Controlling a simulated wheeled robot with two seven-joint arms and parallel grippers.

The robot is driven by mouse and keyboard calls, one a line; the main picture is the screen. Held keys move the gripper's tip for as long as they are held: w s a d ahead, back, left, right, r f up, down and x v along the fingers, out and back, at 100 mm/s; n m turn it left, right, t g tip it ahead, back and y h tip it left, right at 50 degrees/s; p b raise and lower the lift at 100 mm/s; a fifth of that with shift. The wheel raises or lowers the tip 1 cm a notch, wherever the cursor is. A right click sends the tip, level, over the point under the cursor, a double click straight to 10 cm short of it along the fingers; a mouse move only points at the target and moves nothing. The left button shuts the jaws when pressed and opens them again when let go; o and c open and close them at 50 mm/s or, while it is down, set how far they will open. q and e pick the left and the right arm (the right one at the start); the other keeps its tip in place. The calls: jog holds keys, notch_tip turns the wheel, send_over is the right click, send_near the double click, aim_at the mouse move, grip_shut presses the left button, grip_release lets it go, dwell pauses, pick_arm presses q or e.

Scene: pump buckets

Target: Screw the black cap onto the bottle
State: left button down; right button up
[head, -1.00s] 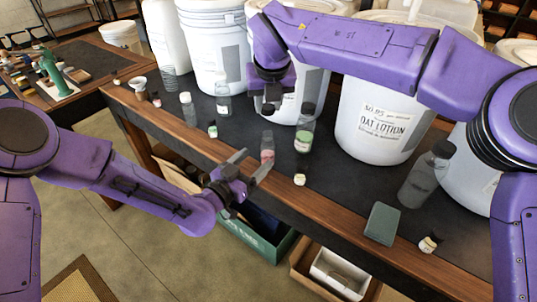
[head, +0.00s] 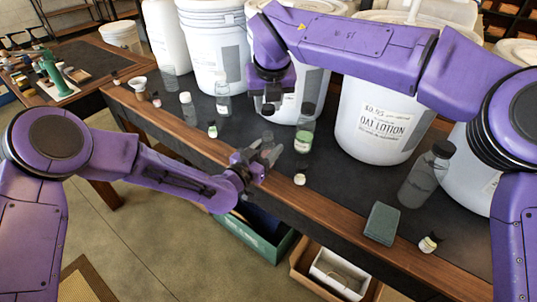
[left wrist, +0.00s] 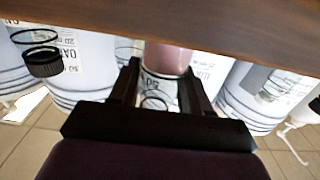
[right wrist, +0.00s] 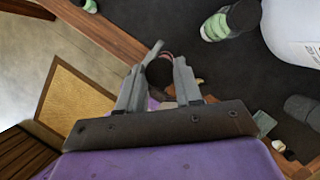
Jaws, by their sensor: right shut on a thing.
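My right gripper (head: 268,101) points down above the table and is shut on the black cap (right wrist: 160,72), seen end-on between its fingers in the right wrist view.
A green-labelled bottle with a black cap (head: 304,130) stands close to the right of the left gripper. A small jar (head: 300,178) is in front. Large white buckets (head: 375,120) line the back. A dark bottle (head: 425,178) and a green box (head: 382,223) stand right.

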send_over(272, 139)
jog(key=a, duration=0.1)
jog(key=shift+w+f, duration=0.15)
jog(key=shift+f, duration=2.35)
jog(key=shift+f, duration=0.1)
jog(key=shift+f, duration=0.8)
jog(key=shift+f, duration=0.55)
jog(key=m+h, duration=0.1)
jog(key=m, duration=0.1)
jog(key=m+h, duration=0.1)
jog(key=m, duration=0.2)
jog(key=shift+a, duration=0.2)
jog(key=m, duration=0.2)
jog(key=m+g+h, duration=0.1)
jog(key=m, duration=0.1)
jog(key=shift+a+m+h, duration=0.1)
jog(key=shift+m+h, duration=0.2)
jog(key=shift+m, duration=0.1)
jog(key=m, duration=0.2)
jog(key=m+g+h, duration=0.1)
jog(key=m, duration=0.1)
jog(key=shift+w+a+f, duration=0.1)
jog(key=shift+w+f, duration=0.05)
jog(key=shift+w, duration=0.05)
jog(key=shift+s+m+g, duration=0.1)
jog(key=shift+m+g, duration=0.4)
jog(key=shift+m, duration=0.7)
